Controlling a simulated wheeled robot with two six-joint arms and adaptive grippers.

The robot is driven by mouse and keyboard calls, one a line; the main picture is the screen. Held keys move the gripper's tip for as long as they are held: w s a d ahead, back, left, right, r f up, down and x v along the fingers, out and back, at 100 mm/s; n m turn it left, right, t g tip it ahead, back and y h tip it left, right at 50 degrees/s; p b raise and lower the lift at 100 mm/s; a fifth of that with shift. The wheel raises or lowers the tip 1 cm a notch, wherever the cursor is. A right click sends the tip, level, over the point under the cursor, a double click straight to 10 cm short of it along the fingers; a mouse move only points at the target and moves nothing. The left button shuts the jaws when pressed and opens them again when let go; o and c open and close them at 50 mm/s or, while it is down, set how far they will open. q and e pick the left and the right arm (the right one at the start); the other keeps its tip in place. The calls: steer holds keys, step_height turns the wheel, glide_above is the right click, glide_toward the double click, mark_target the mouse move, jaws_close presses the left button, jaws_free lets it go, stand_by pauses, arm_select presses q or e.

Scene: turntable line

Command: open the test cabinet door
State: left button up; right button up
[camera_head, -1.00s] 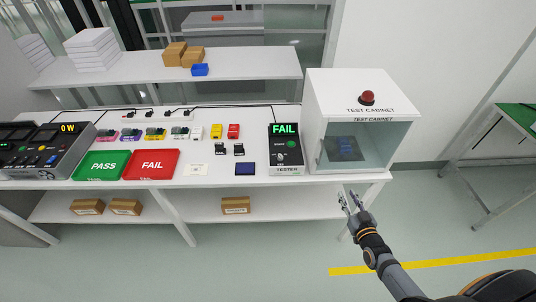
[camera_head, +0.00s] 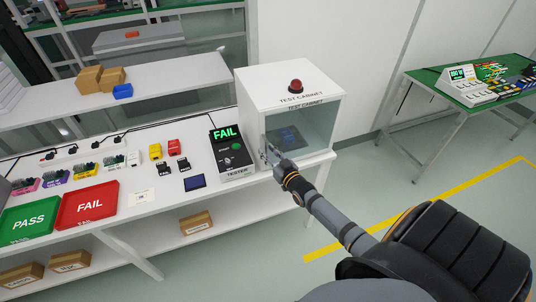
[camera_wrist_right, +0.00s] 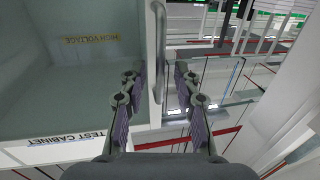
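The white test cabinet (camera_head: 285,88) stands at the right end of the bench, with a red dome on top. Its clear glass door (camera_head: 311,142) looks shut; a dark panel with blue marks shows behind it. My right gripper (camera_head: 268,154) is at the door's left edge, by the handle. In the right wrist view the handle (camera_wrist_right: 157,40) is a pale upright bar, and the open fingers of the gripper (camera_wrist_right: 158,82) show on either side of its lower end. I cannot tell whether they touch it. My left gripper is out of view.
The tester (camera_head: 231,152), its screen reading FAIL, stands just left of the cabinet. The red FAIL tray (camera_head: 88,205) and green PASS tray (camera_head: 28,222) lie further left. A green-topped table (camera_head: 425,82) stands at the right, with open floor between.

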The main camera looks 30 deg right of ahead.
steer(key=shift+w, duration=0.15)
jaws_close()
stand_by(0.4)
